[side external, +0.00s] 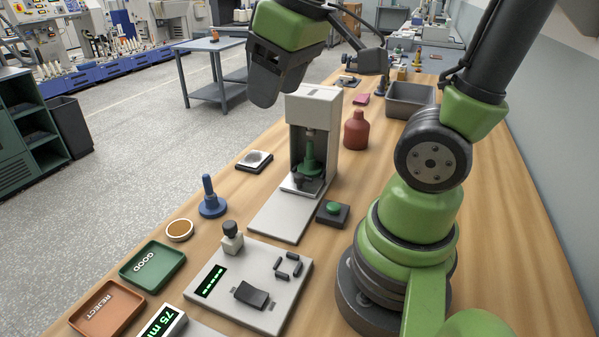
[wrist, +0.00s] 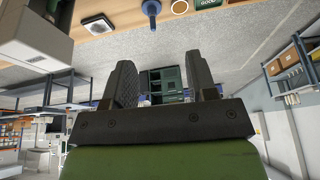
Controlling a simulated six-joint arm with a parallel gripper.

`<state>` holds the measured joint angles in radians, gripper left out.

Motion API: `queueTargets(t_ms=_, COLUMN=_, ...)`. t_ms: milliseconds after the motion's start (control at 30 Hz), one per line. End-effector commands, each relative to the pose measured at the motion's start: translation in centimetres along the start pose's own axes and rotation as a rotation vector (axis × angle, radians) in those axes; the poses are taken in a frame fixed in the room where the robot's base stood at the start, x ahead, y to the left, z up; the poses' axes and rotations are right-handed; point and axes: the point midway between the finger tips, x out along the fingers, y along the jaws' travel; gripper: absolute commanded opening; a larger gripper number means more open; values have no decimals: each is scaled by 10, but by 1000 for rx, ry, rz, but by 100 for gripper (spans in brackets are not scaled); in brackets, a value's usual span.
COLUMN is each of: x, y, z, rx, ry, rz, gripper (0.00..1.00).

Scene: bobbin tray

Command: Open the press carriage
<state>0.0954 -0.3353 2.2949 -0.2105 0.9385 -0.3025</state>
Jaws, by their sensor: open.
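The press (side external: 329,135) is a pale upright housing on the wooden bench. A green bobbin (side external: 309,158) stands upright inside it, below the press head. The press carriage (side external: 302,186) is a small pale plate with a dark holder, at the housing's front opening. A bare pale base strip (side external: 277,217) runs forward from it. My gripper (side external: 264,98) is above and left of the press, apart from it. In the wrist view, my gripper's two dark fingers (wrist: 163,80) are spread with nothing between them. Part of a pale housing, likely the press, fills the upper left corner there.
A green button (side external: 333,209) on a dark box sits right of the base strip. A red bottle (side external: 356,131) stands behind the press. The base strip is clear.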

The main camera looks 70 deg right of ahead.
Motion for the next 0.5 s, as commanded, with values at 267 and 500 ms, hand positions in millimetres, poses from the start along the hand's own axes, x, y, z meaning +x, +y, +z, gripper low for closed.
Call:
queueTargets(t_ms=267, x=79, y=65, z=-30, rx=-414, ry=-357, rz=113, gripper=52)
queueTargets(t_ms=500, x=148, y=117, z=-23, rx=-730, ry=-626, rz=69, gripper=52)
